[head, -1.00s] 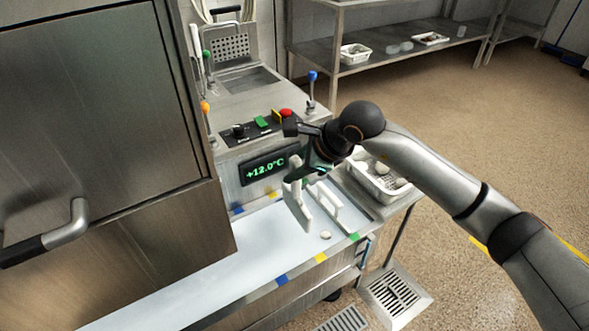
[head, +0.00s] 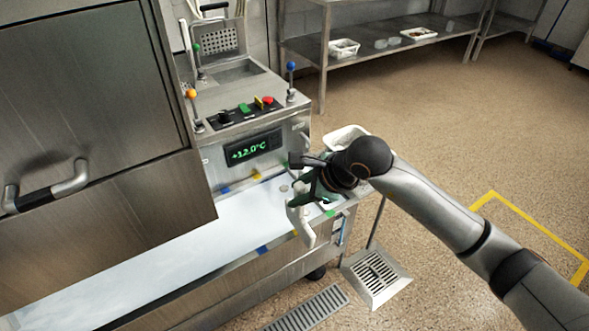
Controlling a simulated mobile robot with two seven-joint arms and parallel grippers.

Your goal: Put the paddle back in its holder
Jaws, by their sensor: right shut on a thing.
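My right gripper (head: 306,186) is shut on the white paddle (head: 307,230), at the right end of the machine's pale work surface. The paddle hangs down from the jaws, tilted, in front of the surface's front edge; its upper part is partly hidden by the gripper. A small pale and blue fitting (head: 341,230) on the machine's front, just right of the paddle, may be the holder, but it is too small to be sure. The paddle looks apart from it. My left gripper is not in view.
The control panel with a +12.0°C display (head: 254,147) and levers is behind the gripper. Floor grates (head: 376,274) lie below. A large steel hood (head: 90,110) fills the left.

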